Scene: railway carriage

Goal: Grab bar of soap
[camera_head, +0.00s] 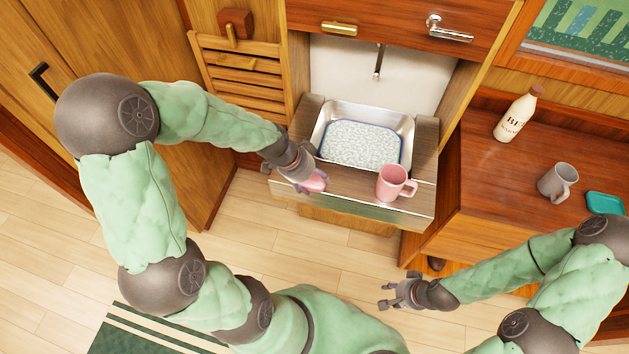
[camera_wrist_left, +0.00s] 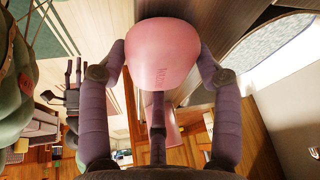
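The pink bar of soap (camera_head: 317,182) is at the front left edge of the washbasin counter. In the left wrist view the soap (camera_wrist_left: 165,50) fills the space between the two fingertips, with lettering on its near face. My left gripper (camera_head: 309,178) has a finger against each side of the soap, with no clear gap in the left wrist view (camera_wrist_left: 162,66). I cannot tell whether the soap still touches the counter. My right gripper (camera_head: 391,294) is empty over the floor, its fingers spread apart.
A pink mug (camera_head: 392,183) stands on the counter (camera_head: 350,193), right of the soap. Behind is a metal basin (camera_head: 405,130) with a speckled bottom. A bottle (camera_head: 514,118), grey mug (camera_head: 557,182) and teal dish (camera_head: 604,203) are on the right-hand cabinet.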

